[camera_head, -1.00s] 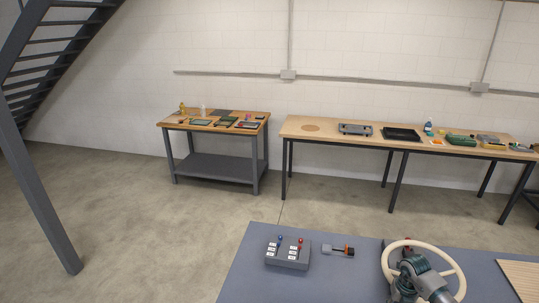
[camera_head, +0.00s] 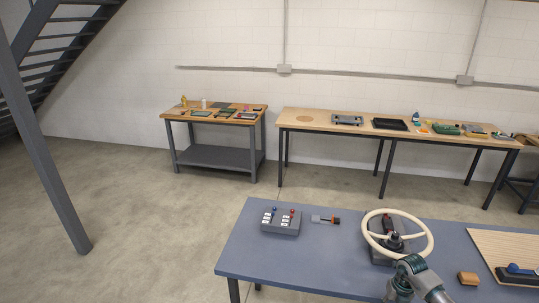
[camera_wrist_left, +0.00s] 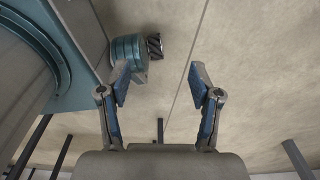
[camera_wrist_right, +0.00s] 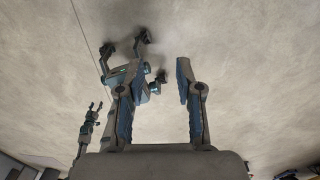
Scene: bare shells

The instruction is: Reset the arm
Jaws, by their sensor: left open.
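My left gripper (camera_wrist_left: 159,80) shows in the left wrist view. Its two blue-padded fingers are apart and nothing is between them. My right gripper (camera_wrist_right: 160,70) shows in the right wrist view, with its fingers also apart and empty, above bare concrete floor. A teal and grey arm part of mine (camera_head: 408,278) rises at the bottom right of the head view, in front of the near table's edge. Neither gripper's fingers can be made out in the head view.
The near blue table (camera_head: 300,255) bears a switch box (camera_head: 281,226), a small orange-ended device (camera_head: 325,219), a cream handwheel (camera_head: 371,238), a wooden block (camera_head: 468,278) and a board (camera_head: 490,240). A workbench (camera_head: 190,115) and long table (camera_head: 270,118) stand by the wall. Stairs are left.

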